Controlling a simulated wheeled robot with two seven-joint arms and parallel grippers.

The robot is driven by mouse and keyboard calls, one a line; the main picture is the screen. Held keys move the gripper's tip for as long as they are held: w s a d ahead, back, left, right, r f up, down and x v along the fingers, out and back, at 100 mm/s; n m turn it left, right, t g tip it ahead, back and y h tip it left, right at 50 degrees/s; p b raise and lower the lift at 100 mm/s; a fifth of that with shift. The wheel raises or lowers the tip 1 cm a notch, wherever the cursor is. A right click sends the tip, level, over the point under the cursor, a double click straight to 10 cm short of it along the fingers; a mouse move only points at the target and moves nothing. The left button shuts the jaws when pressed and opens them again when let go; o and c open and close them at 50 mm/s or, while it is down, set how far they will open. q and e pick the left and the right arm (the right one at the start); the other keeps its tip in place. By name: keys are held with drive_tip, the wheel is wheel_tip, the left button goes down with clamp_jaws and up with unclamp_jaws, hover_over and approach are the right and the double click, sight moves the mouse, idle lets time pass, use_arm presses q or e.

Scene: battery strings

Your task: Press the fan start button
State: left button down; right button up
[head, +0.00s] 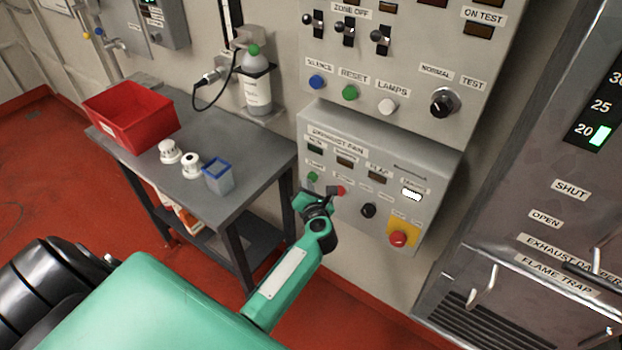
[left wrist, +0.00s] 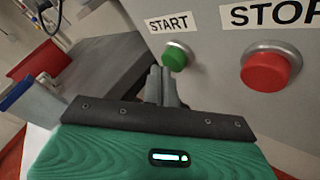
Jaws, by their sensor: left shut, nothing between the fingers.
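The green fan start button (head: 313,177) is on the exhaust fan panel (head: 432,176), at its left side. In the left wrist view the green button (left wrist: 175,58) sits under a START label. The red stop button (left wrist: 265,70) is to its right under a STOP label; in the head view it shows as a small red dot (head: 341,191). My left gripper (head: 310,196) is shut and empty, just below the start button. In the left wrist view its fingertips (left wrist: 161,72) are just below and left of the button; I cannot tell whether they touch it. My right gripper is not in view.
A grey table (head: 236,137) at left holds a red bin (head: 130,113), two white detectors and a blue-rimmed cup (head: 218,178). A red emergency button on yellow (head: 398,239) and a black knob (head: 368,210) are right of my gripper. A metal cabinet (head: 535,150) stands at right.

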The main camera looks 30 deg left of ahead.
use_arm(q)
drive_tip(key=shift+w, duration=0.6)
idle(0.5)
drive_tip(key=shift+s, duration=0.1)
drive_tip(key=shift+s+p, duration=0.3)
drive_tip(key=shift+s, duration=0.7)
drive_tip(key=shift+s, duration=0.1)
drive_tip(key=shift+s+a+p, duration=0.2)
drive_tip(key=shift+s+p, duration=0.55)
drive_tip(key=shift+s, duration=1.65)
drive_tip(key=shift+f, duration=0.15)
